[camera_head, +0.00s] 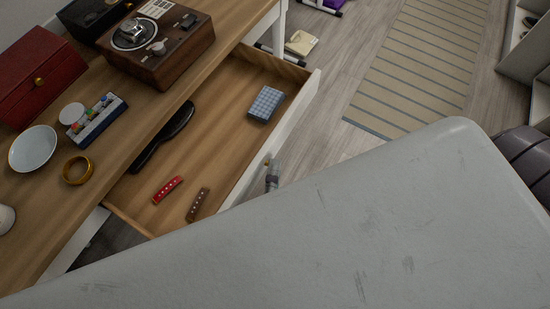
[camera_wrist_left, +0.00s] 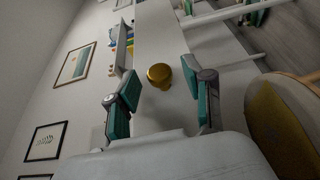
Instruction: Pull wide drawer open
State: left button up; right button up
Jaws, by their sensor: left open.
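The wide drawer (camera_head: 225,120) is pulled out from under the wooden desk top in the head view, its wood-coloured inside showing. Its white front carries a round gold knob (camera_wrist_left: 159,75), seen in the left wrist view. My left gripper (camera_head: 272,174) is just outside the drawer front in the head view. In the left wrist view my left gripper (camera_wrist_left: 163,88) is open, with its green-padded fingers apart on both sides of the knob. No grip on the knob shows. My right gripper is not in view.
The drawer holds a black brush (camera_head: 165,135), a red item (camera_head: 167,190), a brown item (camera_head: 197,205) and a blue checked box (camera_head: 266,103). A record player (camera_head: 155,45), red box (camera_head: 38,75) and bowl (camera_head: 33,148) stand on the desk.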

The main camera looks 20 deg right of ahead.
pick_arm(q)
jog(key=v, duration=1)
jog(key=shift+s, duration=0.15)
